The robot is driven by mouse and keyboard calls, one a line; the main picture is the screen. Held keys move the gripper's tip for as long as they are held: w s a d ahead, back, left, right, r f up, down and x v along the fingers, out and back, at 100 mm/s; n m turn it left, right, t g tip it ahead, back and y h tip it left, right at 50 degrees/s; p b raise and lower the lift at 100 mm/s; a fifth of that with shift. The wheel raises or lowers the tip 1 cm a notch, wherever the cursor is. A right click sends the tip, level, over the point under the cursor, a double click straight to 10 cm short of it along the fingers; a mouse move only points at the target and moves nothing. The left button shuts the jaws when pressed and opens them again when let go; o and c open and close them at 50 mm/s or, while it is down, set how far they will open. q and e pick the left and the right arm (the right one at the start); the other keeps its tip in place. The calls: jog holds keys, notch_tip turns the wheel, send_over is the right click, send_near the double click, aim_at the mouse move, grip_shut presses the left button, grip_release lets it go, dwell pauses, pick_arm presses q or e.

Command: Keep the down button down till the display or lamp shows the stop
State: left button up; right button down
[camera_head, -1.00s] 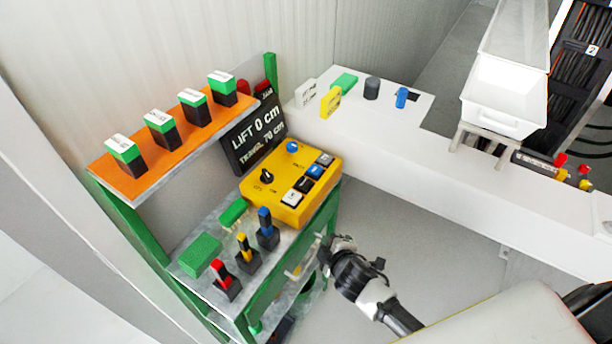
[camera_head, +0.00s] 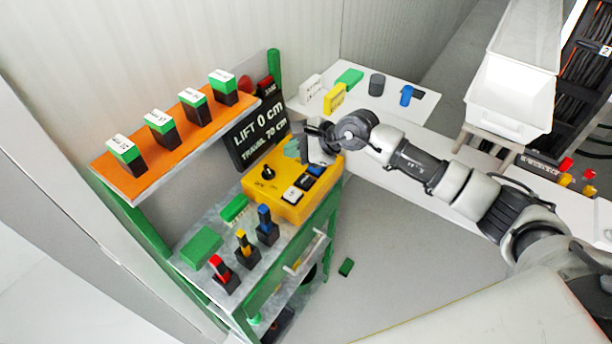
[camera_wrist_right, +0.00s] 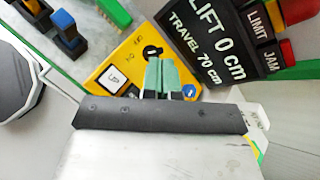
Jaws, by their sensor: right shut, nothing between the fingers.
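The yellow control box (camera_head: 262,184) sits on the bench. A white button marked UP (camera_wrist_right: 113,77) is in the right wrist view; I cannot make out which button is the down button. A blue button (camera_head: 315,170) shows beside my right gripper (camera_head: 292,150). The right gripper is shut and empty, its green fingertips (camera_wrist_right: 160,75) over the box, hiding part of it; contact with a button cannot be told. The black display (camera_head: 258,132) reads LIFT 0 cm, TRAVEL 70 cm. Lamps marked LIMIT (camera_wrist_right: 258,25) and JAM (camera_wrist_right: 270,57) stand beside it. My left gripper is out of view.
An orange shelf (camera_head: 150,177) with several green-topped blocks stands left of the display. Red, yellow and blue levers (camera_head: 265,225) stand in front of the box. A green block (camera_head: 346,267) lies on the floor. A white counter (camera_head: 430,112) lies behind my arm.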

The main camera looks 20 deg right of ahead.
aim_at(305, 181)
jog(key=d+h, duration=0.1)
jog(key=w+d+n, duration=0.1)
jog(key=d, duration=0.1)
jog(key=shift+n+h, duration=0.3)
jog(key=shift+h, duration=0.1)
jog(key=shift+f, duration=0.15)
notch_tip(305, 181, down, 8)
jog(key=b, duration=0.4)
jog(key=shift+b, duration=0.3)
jog(key=shift+a+f+b, duration=0.1)
jog(key=shift+f+b, duration=0.2)
dwell(1.3)
jog(key=shift+f+b, duration=0.35)
jog(key=shift+b, duration=0.2)
jog(key=shift+s+f+b, duration=0.1)
jog(key=shift+f+b, duration=0.45)
jog(key=shift+b, duration=0.05)
dwell(3.3)
